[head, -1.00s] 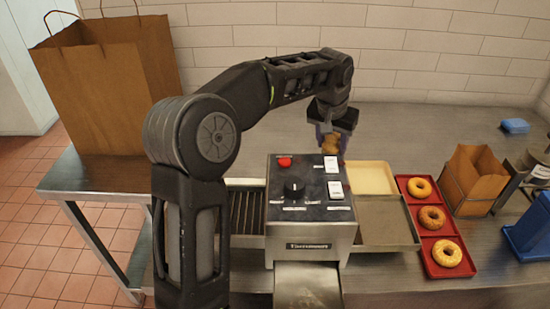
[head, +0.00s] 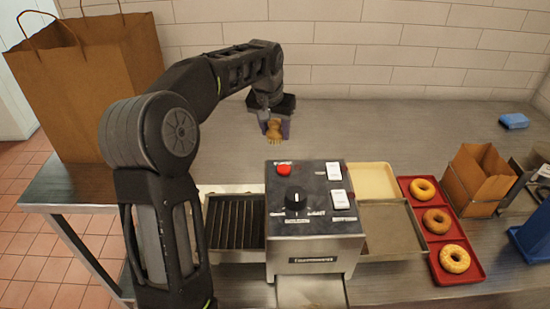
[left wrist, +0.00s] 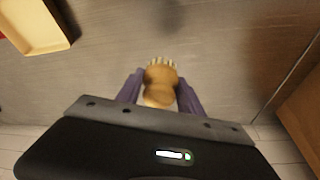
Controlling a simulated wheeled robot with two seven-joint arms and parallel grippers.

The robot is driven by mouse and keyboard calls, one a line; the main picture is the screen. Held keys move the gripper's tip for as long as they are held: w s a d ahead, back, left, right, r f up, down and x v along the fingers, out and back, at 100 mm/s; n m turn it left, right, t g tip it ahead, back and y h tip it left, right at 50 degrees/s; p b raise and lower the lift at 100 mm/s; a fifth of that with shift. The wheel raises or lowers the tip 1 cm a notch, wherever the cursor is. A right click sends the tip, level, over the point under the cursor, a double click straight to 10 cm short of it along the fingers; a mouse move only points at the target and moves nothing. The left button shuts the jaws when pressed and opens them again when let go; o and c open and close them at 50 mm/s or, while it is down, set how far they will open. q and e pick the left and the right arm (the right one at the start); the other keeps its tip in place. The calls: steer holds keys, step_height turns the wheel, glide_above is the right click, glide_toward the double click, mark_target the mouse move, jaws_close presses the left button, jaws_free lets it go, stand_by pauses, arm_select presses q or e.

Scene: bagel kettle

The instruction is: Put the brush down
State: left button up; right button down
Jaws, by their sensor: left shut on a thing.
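The brush (head: 274,129) has a tan wooden body with pale bristles at its lower end. My left gripper (head: 275,134) is shut on it and holds it behind the grey machine, over the steel counter (head: 360,125). In the left wrist view the brush (left wrist: 161,84) sits between the two purple fingers, bristles pointing away from the palm. Counter surface shows beyond the bristles, and I cannot tell how high the brush is above it. My right gripper is not in view.
The machine (head: 315,200) with a red button stands in front. A ridged tray (head: 236,222) is left of it, a cream tray (head: 372,181) right. Red trays (head: 433,222) hold donuts. A large paper bag (head: 90,90) stands at left. The back counter is mostly clear.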

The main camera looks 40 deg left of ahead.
mark_target(272, 138)
arm_select(q)
steer(key=shift+f, duration=2.4)
steer(key=shift+f+p, duration=0.45)
steer(key=shift+f, duration=1.4)
steer(key=shift+f, duration=0.15)
steer(key=o, duration=1.2)
steer(key=b+v, duration=0.1)
steer(key=v, duration=1.1)
steer(key=shift+s, duration=0.1)
